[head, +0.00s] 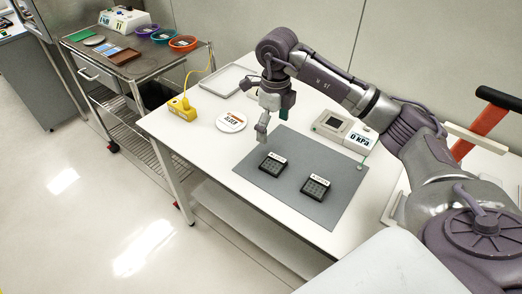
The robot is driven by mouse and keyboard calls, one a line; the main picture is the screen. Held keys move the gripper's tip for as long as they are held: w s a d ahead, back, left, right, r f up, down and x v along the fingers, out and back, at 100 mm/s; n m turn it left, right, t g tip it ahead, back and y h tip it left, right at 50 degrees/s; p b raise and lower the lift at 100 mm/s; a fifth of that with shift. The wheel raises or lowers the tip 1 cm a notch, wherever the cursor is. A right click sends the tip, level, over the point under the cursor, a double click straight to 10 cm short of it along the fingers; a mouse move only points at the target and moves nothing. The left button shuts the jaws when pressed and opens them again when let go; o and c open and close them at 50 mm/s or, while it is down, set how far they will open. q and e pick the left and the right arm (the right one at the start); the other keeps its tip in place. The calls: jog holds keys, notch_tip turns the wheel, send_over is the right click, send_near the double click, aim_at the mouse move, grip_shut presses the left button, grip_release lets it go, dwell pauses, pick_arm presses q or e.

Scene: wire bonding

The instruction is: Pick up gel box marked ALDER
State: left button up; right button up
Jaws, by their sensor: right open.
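Two small black gel boxes with white label strips lie on a grey mat (298,215) on the white table. One gel box (272,165) is on the left, the other gel box (316,189) is to its right and nearer to me. The lettering on their labels is too small to read, so I cannot tell which is marked ALDER. My right gripper (262,134) is open and points down, above and slightly behind the left box, apart from both boxes. My left gripper is not in view.
A white disc (231,122) with dark lettering and a yellow box (181,109) lie left of the mat. A tray (229,80) is behind. A gauge reading 0 kPa (345,129) stands at the mat's back right. A cart (128,62) with bowls is at the far left.

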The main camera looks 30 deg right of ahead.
send_over(273, 162)
jog(key=f, duration=0.5)
jog(key=shift+s+f+p, duration=0.1)
jog(key=shift+s+p, duration=0.2)
jog(key=shift+p, duration=0.1)
jog(key=shift+w+a+f, duration=0.1)
jog(key=shift+w+f, duration=0.1)
jog(key=shift+f, duration=1.2)
jog(key=shift+f+p, duration=0.5)
jog(key=shift+f, duration=0.3)
notch_tip(273, 162, down, 3)
jog(key=shift+r, duration=0.2)
jog(key=shift+f+p, duration=0.3)
jog(key=shift+f, duration=0.15)
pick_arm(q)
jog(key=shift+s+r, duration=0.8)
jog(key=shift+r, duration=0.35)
pick_arm(e)
jog(key=c, duration=1.2)
jog(key=shift+w, duration=0.1)
jog(key=shift+c, duration=0.2)
